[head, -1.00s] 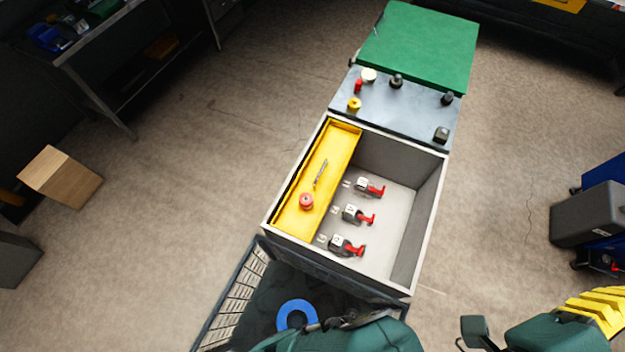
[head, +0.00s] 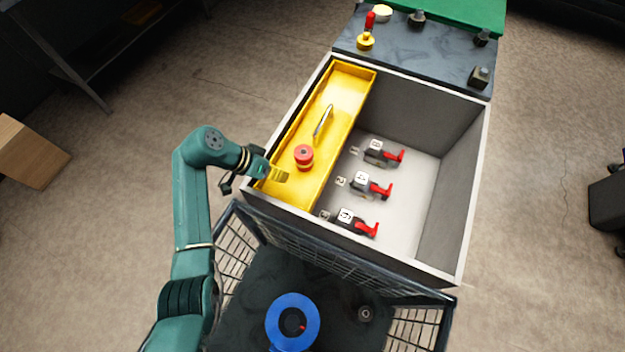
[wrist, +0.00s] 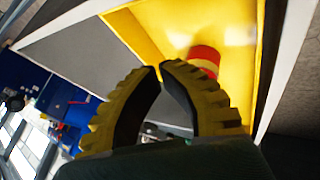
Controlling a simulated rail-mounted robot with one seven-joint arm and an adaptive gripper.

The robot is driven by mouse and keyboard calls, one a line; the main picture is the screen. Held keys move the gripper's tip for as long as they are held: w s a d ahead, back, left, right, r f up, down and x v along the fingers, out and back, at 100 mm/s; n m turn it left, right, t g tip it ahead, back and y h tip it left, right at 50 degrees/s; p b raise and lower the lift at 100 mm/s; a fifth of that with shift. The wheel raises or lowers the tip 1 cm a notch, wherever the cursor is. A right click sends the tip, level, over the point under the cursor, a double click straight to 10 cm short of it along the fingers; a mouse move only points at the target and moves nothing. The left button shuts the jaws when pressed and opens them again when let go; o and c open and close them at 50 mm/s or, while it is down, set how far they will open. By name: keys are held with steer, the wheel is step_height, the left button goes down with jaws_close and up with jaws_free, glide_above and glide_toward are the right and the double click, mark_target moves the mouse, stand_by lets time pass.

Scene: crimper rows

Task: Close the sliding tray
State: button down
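The yellow sliding tray (head: 345,93) lies along the left side of an open grey box (head: 459,215). It holds a red round spool (head: 304,155) and a thin metal tool (head: 323,122). My gripper (head: 286,176) is over the near left part of the tray, close to the box's left wall; I cannot tell whether it touches the tray. In the wrist view my gripper's fingertips (wrist: 160,68) meet or nearly meet, with nothing seen between them. The tray (wrist: 236,62) fills the upper right there, with the red spool (wrist: 205,57) just beyond the fingers.
Three red-handled crimpers (head: 372,187) stand in a row on the box floor, right of the tray. A dark ledge (head: 420,55) with small items lies behind the box. A wire basket (head: 235,246) with a blue ring (head: 292,322) is in front. The box's right side is empty.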

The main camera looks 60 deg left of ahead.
mark_target(310, 192)
steer(key=b+x, duration=0.1)
steer(key=x, duration=0.2)
steer(key=b+x, duration=0.1)
steer(key=x, duration=0.3)
steer(key=s+a+f+b+x, duration=0.1)
steer(key=x, duration=0.2)
steer(key=shift+f, duration=0.2)
steer(key=shift+w+d+r, duration=0.25)
steer(key=shift+w+d, duration=0.55)
steer(key=shift+d, duration=0.3)
steer(key=shift+w+d, duration=0.25)
steer(key=shift+d, duration=0.05)
steer(key=shift+w+r, duration=0.1)
